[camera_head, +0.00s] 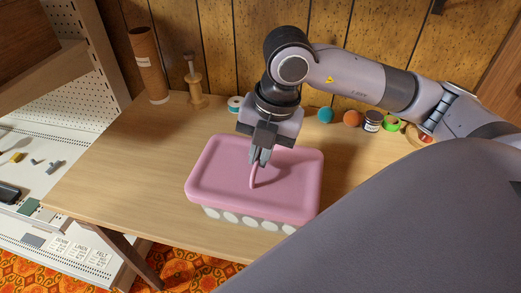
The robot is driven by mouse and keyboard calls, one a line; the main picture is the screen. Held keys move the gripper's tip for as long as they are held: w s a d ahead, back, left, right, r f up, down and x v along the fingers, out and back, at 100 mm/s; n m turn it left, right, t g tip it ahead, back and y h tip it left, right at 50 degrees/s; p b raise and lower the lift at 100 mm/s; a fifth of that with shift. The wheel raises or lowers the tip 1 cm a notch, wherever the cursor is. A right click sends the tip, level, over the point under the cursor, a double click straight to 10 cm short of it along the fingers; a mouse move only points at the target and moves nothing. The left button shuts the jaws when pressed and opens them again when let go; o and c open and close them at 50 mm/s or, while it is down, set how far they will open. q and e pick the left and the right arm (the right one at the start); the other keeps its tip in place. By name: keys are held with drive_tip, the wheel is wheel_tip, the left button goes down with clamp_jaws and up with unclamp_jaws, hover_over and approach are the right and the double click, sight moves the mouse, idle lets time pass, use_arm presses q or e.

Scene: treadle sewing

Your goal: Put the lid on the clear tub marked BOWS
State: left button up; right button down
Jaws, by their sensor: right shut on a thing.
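The pink lid (225,182) lies level over the tub (247,220) at the middle front of the wooden table. Only a strip of the tub's near wall, with several pale round shapes, shows under the lid's near edge. The BOWS marking is not visible. I cannot tell whether the lid touches the rim all round or hangs slightly above it. My right gripper (260,160) points down from above and is shut on the lid's upright pink handle. My left gripper is not in view.
The table (130,170) is clear left of the tub. At the back stand a brown tube (148,65), a wooden spindle (194,85), a teal-and-white spool (235,104), and small balls and a jar (372,121) at right. A pegboard shelf (75,100) stands left. My grey arm part covers the lower right.

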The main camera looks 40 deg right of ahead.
drive_tip(key=c, duration=1.1)
unclamp_jaws()
drive_tip(key=shift+c, duration=0.2)
wheel_tip(320, 180, up, 7)
drive_tip(key=s, duration=0.1)
drive_tip(key=shift+d+p, duration=0.4)
drive_tip(key=shift+d, duration=0.05)
drive_tip(key=shift+s+a, duration=0.1)
drive_tip(key=shift+s, duration=0.05)
